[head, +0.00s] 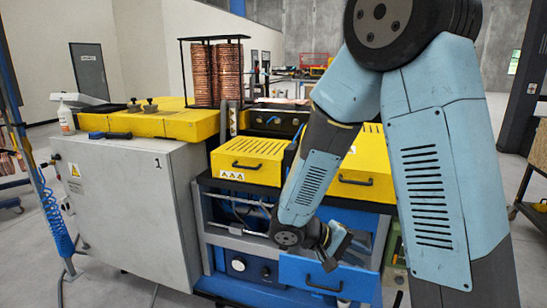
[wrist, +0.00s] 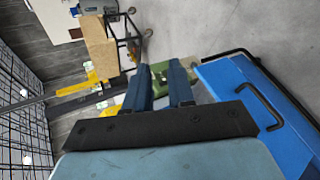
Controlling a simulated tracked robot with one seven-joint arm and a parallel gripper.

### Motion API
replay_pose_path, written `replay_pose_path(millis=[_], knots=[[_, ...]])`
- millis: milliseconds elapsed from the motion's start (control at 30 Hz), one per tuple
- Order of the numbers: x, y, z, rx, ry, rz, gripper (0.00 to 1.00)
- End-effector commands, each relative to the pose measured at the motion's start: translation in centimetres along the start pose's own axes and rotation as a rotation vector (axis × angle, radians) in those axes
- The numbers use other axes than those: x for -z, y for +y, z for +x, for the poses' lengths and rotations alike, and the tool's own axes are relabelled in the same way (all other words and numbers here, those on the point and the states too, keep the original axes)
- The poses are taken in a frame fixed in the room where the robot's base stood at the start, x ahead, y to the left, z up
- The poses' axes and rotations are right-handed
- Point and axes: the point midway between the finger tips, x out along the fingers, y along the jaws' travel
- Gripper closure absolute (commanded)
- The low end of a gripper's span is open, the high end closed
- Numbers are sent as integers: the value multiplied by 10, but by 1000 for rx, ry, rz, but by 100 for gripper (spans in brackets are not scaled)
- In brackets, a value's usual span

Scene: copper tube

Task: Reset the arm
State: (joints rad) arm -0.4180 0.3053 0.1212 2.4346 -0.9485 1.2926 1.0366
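My arm reaches down from the upper right of the head view. My gripper (head: 336,246) is just above a blue drawer (head: 328,279) at the lower front of the machine; the drawer stands pulled out and has a black handle. In the wrist view my gripper (wrist: 160,78) shows two dark blue fingers with a gap between them. It is open and I see nothing held. The blue drawer (wrist: 235,100) lies to the right of the fingers in the wrist view, apart from them as far as I can tell.
A grey cabinet (head: 130,205) stands left of the machine. Yellow boxes (head: 248,160) with black handles sit above the drawer. Copper coils (head: 217,75) stand behind in a black frame. A wheeled cart (wrist: 120,45) stands on the floor, with free floor around it.

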Motion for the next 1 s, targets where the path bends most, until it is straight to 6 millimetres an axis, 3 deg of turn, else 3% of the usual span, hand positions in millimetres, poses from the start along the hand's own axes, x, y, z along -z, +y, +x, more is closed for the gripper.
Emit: replay_pose_path(millis=[200, 533, 1000], knots=[[-28, 33, -3, 170, -52, 55, 77], [-66, 68, -14, 436, -47, 137, 77], [-112, 112, -43, 771, 139, 282, 77]])
